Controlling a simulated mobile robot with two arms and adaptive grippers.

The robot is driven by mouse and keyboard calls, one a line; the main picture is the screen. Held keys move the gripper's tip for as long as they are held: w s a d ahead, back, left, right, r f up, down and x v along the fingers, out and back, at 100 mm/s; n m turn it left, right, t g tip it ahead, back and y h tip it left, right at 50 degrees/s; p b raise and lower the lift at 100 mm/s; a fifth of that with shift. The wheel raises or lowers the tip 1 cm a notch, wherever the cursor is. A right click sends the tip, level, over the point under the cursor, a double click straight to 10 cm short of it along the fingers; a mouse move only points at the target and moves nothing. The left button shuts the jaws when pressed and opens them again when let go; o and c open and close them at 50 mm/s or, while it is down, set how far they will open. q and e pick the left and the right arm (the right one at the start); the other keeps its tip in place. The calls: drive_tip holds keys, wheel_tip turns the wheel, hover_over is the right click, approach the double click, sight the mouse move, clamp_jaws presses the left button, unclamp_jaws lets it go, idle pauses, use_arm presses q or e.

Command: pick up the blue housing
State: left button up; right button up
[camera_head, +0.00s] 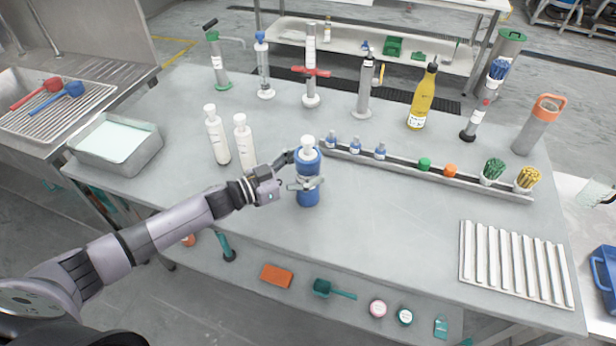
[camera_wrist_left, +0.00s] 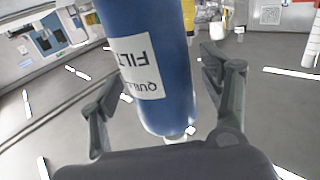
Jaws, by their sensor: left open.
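The blue housing (camera_head: 308,168) is a blue cylinder with a white top, upright on the grey table near its middle. It also shows in the left wrist view (camera_wrist_left: 175,50), upside down, with a white printed label. My left gripper (camera_head: 296,172) reaches it from the left in the head view, with its fingers around the housing's sides. In the left wrist view the fingers are spread, one on each side of the housing, and the gripper is open. Gaps show beside the housing there. My right gripper is not in view.
Two white bottles (camera_head: 245,141) stand just left of the housing. A long narrow rack (camera_head: 400,168) with small bottles and caps runs behind and to the right. A ribbed white tray (camera_head: 515,264) lies at the right. The table in front of the housing is clear.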

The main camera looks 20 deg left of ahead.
use_arm(q)
drive_tip(key=shift+w+d, duration=0.25)
clamp_jaws()
idle(0.8)
